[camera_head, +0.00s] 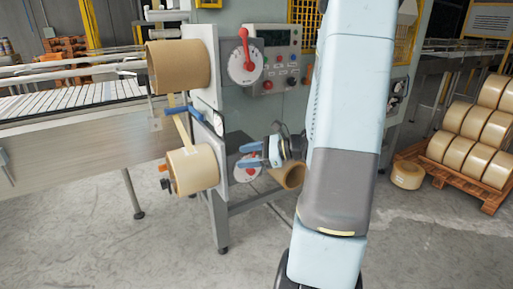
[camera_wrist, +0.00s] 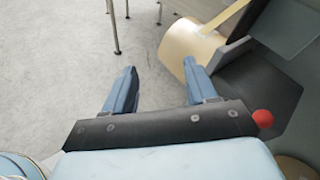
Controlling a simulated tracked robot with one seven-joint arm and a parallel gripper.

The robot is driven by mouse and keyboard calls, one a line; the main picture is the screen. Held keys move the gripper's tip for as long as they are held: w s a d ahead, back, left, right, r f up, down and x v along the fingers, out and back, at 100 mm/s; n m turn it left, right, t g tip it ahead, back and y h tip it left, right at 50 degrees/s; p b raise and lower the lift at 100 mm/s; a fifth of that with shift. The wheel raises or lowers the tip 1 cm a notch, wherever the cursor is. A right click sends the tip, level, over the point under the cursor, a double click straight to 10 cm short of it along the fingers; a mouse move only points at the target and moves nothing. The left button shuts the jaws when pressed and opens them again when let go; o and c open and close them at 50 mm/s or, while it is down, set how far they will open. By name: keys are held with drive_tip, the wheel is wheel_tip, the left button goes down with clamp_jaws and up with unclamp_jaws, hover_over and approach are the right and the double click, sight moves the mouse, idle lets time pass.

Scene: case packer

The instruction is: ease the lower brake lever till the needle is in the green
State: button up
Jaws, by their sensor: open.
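The lower brake dial (camera_head: 247,174) is a white disc low on the machine's side panel, partly hidden behind my gripper. A little red shows on it, but I cannot make out its needle or green zone. My gripper (camera_head: 243,155) is open, with blue fingers pointing left in front of this dial. In the wrist view the fingers (camera_wrist: 158,68) are spread with nothing between them. A red ball knob (camera_wrist: 263,118), probably the lower lever's, shows beside the gripper body, outside the fingers; I cannot tell whether they touch.
The upper dial (camera_head: 245,66) has a red lever standing upright. Tape rolls sit above (camera_head: 178,67) and below (camera_head: 192,172) at left; the lower one also shows near the right finger (camera_wrist: 190,38). A button panel (camera_head: 275,60) is above.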

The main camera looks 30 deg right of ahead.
drive_tip(key=w+d+f+m+t+h, duration=0.1)
drive_tip(key=d+f+m+t+h, duration=0.3)
drive_tip(key=d, duration=0.4)
drive_tip(key=w+d+f+m+t+h, duration=0.1)
drive_tip(key=d+f+m+t+h, duration=0.2)
drive_tip(key=d+m, duration=0.45)
drive_tip(key=shift+n+t+y, duration=0.35)
drive_tip(key=shift+t+y, duration=0.05)
drive_tip(key=shift+y, duration=0.3)
drive_tip(key=x, duration=1.3)
drive_tip(key=shift+w+r, duration=0.1)
drive_tip(key=shift+w, duration=0.05)
drive_tip(key=shift+c, duration=0.4)
clamp_jaws()
